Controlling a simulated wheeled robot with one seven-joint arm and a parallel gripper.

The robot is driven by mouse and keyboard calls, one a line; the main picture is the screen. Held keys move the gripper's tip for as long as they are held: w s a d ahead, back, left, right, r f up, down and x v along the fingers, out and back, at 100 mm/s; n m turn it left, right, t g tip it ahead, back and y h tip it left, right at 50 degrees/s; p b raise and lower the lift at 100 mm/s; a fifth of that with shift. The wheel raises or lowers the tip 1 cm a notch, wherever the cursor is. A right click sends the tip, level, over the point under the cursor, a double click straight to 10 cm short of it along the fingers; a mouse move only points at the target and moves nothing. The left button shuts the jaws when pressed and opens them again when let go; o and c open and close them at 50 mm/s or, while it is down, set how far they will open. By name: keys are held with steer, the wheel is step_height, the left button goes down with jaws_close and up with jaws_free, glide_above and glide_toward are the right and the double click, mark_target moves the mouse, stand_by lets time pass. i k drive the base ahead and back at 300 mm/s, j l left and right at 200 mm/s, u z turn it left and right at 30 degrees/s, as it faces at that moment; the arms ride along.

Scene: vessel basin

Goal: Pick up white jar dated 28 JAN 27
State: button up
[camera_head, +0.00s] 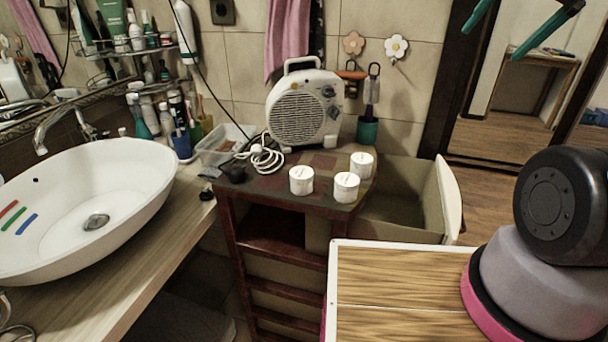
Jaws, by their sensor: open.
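Three white jars stand upright on the small dark cabinet (290,198) with a patterned top. One jar (301,182) is at the left, one jar (346,189) is at the front right, and one jar (361,166) is behind it. Faint dark marks show on their lids, too small to read, so I cannot tell which is dated 28 JAN 27. My gripper (490,45) shows only in part at the top right, with two teal and dark fingers spread apart. It is empty and away from the jars.
A white fan heater (305,108) stands behind the jars, with a coiled white cable (262,158) to its left. A white basin (130,175) is on the left counter. An open bin (400,205) is right of the cabinet; a wood-topped surface (400,290) is in front.

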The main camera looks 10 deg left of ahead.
mark_target(301, 177)
steer(key=l+u, duration=0.15)
steer(key=l, duration=1.1)
